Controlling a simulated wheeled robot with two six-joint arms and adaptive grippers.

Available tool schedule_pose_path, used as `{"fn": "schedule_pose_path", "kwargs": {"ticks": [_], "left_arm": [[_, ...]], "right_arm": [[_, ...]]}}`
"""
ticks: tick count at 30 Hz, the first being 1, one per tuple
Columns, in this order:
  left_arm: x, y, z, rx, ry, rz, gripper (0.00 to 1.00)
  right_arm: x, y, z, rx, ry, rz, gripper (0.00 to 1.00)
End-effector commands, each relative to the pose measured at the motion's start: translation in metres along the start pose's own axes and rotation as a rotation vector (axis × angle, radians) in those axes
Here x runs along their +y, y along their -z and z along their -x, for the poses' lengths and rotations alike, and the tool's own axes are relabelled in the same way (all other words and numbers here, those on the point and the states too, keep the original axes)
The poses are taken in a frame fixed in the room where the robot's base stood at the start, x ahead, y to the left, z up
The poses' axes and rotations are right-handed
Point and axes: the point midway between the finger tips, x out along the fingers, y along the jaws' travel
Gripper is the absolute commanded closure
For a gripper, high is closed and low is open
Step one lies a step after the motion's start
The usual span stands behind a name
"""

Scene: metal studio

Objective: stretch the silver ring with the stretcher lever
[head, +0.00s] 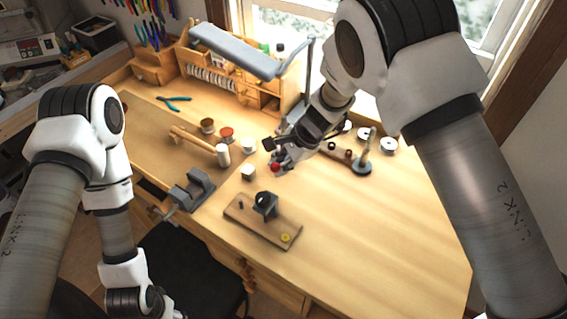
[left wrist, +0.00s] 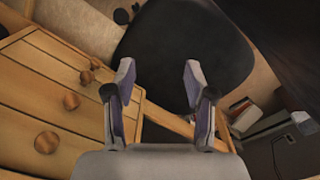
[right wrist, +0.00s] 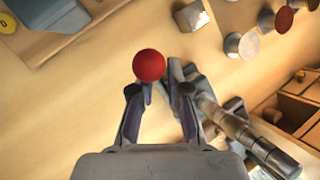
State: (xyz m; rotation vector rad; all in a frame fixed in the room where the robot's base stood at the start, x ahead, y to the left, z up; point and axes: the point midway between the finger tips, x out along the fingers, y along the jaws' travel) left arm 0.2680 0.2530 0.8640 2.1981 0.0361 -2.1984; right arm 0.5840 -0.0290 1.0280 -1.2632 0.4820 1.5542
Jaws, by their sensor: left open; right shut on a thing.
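The stretcher (head: 266,204) is a dark device on a wooden board (head: 240,226) with a yellow disc at one end. Part of it shows at the top left of the right wrist view (right wrist: 66,14). My right gripper (head: 281,160) is shut on a red ball knob (right wrist: 149,65) at its fingertips, above and behind the stretcher in the head view. I cannot see a rod joining the knob to the stretcher. I cannot make out the silver ring. My left gripper (left wrist: 157,80) is open and empty, low by the bench drawers.
A grey vise (head: 188,194) stands at the bench's left edge. A mallet (head: 200,142), several spools (head: 227,133) and a metal cube (head: 248,173) lie behind the stretcher. A post on a round base (head: 362,162) stands right. The bench's front right is clear.

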Motion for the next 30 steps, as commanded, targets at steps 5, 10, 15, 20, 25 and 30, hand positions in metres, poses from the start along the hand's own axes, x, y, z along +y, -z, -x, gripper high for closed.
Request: {"fn": "schedule_pose_path", "kwargs": {"ticks": [5,10,15,20,25,30], "left_arm": [[-0.0001,0.0001,-0.0099,0.0,0.0,0.0,0.46],[-0.0001,0.0,-0.0115,0.0,0.0,0.0,0.46],[-0.0001,0.0001,-0.0113,0.0,0.0,0.0,0.46],[-0.0001,0.0,-0.0112,0.0,0.0,0.0,0.46],[-0.0001,0.0,-0.0111,0.0,0.0,0.0,0.46],[-0.0001,0.0001,-0.0108,0.0,0.0,0.0,0.46]], "right_arm": [[0.0094,-0.0003,-0.011,-0.005,-0.013,-0.006,1.0],[0.0106,-0.0007,-0.0122,-0.005,-0.014,-0.007,1.0],[0.0109,-0.0008,-0.012,-0.005,-0.014,-0.007,1.0],[0.0109,-0.0007,-0.0119,-0.005,-0.014,-0.007,1.0],[0.0096,-0.0005,-0.0111,-0.004,-0.012,-0.005,0.66],[0.0077,-0.0004,-0.0096,-0.002,-0.007,-0.004,0.66]]}}
